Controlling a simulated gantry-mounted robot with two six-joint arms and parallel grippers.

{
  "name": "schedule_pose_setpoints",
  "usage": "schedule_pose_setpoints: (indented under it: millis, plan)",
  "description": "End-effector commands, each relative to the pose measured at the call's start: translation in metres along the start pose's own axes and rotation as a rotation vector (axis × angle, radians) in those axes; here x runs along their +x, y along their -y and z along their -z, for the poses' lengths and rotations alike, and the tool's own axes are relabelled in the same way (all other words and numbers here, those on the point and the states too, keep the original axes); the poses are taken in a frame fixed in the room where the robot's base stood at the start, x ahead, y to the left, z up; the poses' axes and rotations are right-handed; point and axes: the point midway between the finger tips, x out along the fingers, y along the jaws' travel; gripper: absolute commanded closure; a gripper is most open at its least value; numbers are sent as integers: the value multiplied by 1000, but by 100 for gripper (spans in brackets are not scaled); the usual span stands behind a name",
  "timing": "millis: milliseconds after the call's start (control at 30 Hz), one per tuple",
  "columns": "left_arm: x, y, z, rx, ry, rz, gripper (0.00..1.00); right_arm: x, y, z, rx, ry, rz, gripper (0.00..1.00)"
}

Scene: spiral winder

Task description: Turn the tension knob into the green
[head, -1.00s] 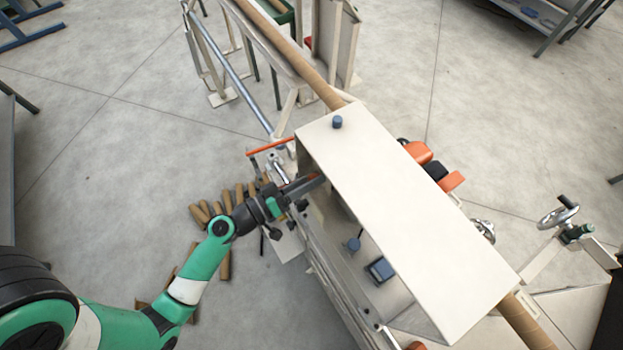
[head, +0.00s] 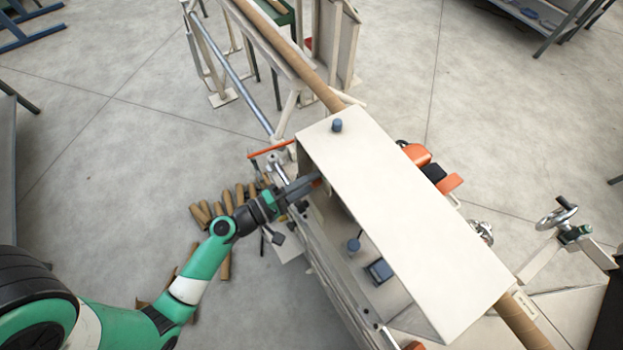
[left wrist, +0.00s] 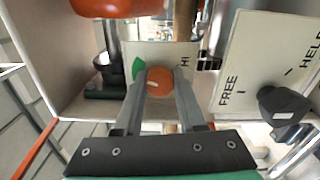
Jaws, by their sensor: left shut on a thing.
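The tension knob (left wrist: 158,82) is orange with a small white mark, on a pale plate (left wrist: 171,58). In the left wrist view a green patch (left wrist: 138,68) shows at the knob's upper left, and the letters "HI" stand to its right. My left gripper (left wrist: 160,85) is shut on the knob, one finger on each side. In the head view my left gripper (head: 312,181) reaches under the near edge of the machine's cream hood (head: 395,210), which hides the knob. I cannot tell exactly where the white mark points. My right gripper is not in view.
A black knob (left wrist: 284,104) sits to the right on a panel (left wrist: 255,62) lettered FREE and HELD. A larger orange part (left wrist: 118,6) hangs above the tension knob. Cardboard tubes (head: 226,262) lie below my left arm. A long brown tube (head: 318,85) runs into the hood.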

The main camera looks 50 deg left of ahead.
Motion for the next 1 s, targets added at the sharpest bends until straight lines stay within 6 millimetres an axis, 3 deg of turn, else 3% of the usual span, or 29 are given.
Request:
schedule_pose_setpoints:
  millis: [300, 833, 867, 900, 1000]
  plan:
    - [0, 1, 0, -131, -2, 1, 100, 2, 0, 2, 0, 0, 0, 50]
    - [0, 1, 0, -156, -2, 1, 100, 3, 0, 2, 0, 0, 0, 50]
    - [0, 1, 0, -156, -2, 2, 57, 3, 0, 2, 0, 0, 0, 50]
    - [0, 1, 0, -156, -2, 1, 50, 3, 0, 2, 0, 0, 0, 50]
    - [0, 1, 0, -156, -1, 1, 48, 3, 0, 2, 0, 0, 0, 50]
